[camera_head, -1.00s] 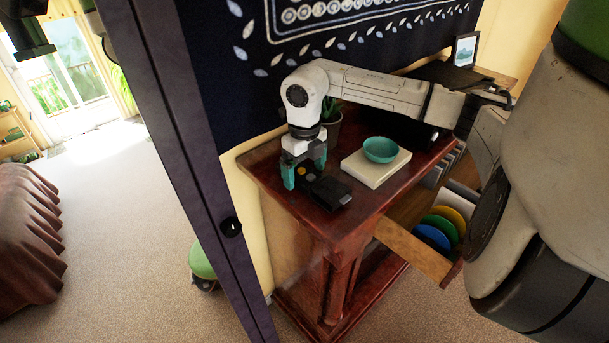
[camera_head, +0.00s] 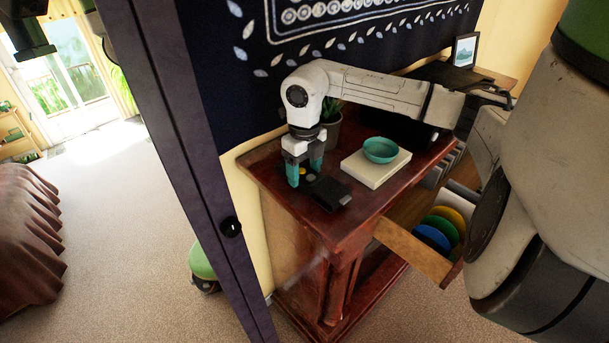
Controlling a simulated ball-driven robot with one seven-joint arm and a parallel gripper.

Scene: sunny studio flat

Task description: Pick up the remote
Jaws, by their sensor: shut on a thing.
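The remote (camera_head: 331,193) is a dark, nearly black block on the top of the red-brown wooden cabinet (camera_head: 372,215), near its front left corner. My gripper (camera_head: 304,178) points down with teal fingers at the remote's far left end. Its fingers are shut on the remote, one on each side. Part of the remote between the fingers is hidden, and a small yellow spot shows there. The remote looks level and at the cabinet top; I cannot tell whether it is lifted off.
A teal bowl (camera_head: 380,149) stands on a white box (camera_head: 368,171) right of the remote. A potted plant (camera_head: 331,128) is behind my gripper. An open drawer (camera_head: 412,248) with coloured discs (camera_head: 433,238) juts out below. A picture frame (camera_head: 465,50) stands at the back.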

